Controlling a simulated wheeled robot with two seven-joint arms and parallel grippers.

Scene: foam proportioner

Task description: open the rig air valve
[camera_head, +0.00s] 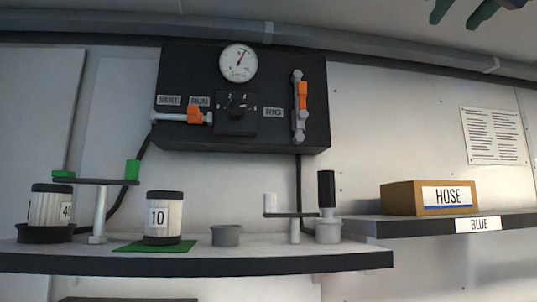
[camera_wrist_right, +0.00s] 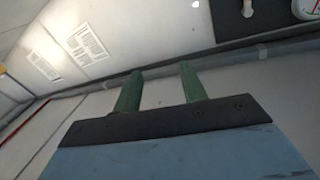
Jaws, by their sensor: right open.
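The RIG label (camera_head: 272,112) sits on the black panel (camera_head: 175,75) on the back wall. Just right of it is the rig air valve (camera_head: 298,124), a grey vertical pipe with fittings. Its orange handle (camera_head: 302,95) stands upright, along the pipe. My right gripper (camera_head: 454,22) shows at the top right edge of the head view, with green fingers apart and nothing between them. It is well to the right of the valve and higher in the picture. In the right wrist view the open fingers (camera_wrist_right: 160,70) point toward the wall. My left gripper is not in view.
A second orange-handled valve (camera_head: 194,115) sits under the VENT and RUN labels. A gauge (camera_head: 238,63) tops the panel. Below, a shelf (camera_head: 200,262) holds canisters, balance stands and cups. A HOSE box (camera_head: 400,198) stands on the right shelf. A pipe (camera_head: 350,42) crosses above.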

